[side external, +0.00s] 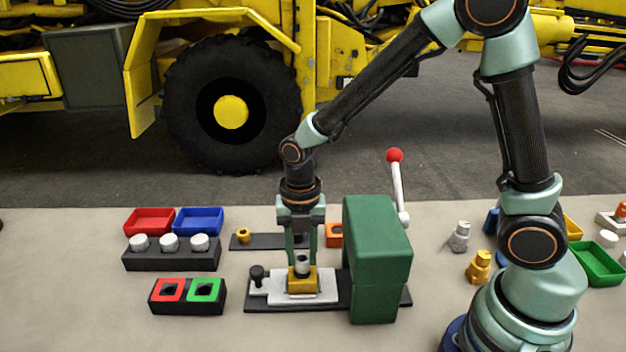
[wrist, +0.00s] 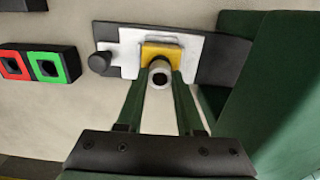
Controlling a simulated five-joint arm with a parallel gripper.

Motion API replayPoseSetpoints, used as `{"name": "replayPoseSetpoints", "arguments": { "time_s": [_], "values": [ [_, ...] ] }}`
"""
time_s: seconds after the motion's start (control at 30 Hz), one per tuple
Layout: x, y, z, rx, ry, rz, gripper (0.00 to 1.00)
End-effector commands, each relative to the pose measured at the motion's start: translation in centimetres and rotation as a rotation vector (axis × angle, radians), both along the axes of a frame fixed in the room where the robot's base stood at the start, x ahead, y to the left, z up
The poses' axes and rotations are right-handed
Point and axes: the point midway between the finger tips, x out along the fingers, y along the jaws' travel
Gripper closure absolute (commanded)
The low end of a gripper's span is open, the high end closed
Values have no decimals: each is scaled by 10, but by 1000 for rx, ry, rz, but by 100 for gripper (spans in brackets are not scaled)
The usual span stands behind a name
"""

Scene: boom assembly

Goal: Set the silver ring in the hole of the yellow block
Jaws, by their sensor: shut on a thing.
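The silver ring (side external: 302,263) is a short grey tube. My gripper (side external: 303,260) is shut on it and points straight down. In the wrist view the ring (wrist: 160,73) shows its dark opening between my gripper's fingertips (wrist: 160,84). The yellow block (side external: 302,283) sits on a white plate right below the ring. It also shows in the wrist view (wrist: 161,50), partly covered by the ring. The ring is upright over the block. I cannot tell whether its lower end is in the hole, which is hidden.
The white plate (side external: 270,289) lies on a black base with a black knob (side external: 257,274). A tall green press (side external: 376,258) with a red-topped lever stands close on the right. A red-and-green socket box (side external: 187,295) and a black rack of white pegs (side external: 172,254) stand left.

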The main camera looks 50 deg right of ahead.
Motion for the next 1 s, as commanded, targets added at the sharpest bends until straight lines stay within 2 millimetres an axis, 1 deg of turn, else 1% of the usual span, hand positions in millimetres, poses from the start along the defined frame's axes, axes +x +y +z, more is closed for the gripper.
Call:
{"name": "replayPoseSetpoints", "arguments": {
  "time_s": [1.0],
  "values": [
    [0, 0, -6, 1, -1, 0, 100]
  ]
}}
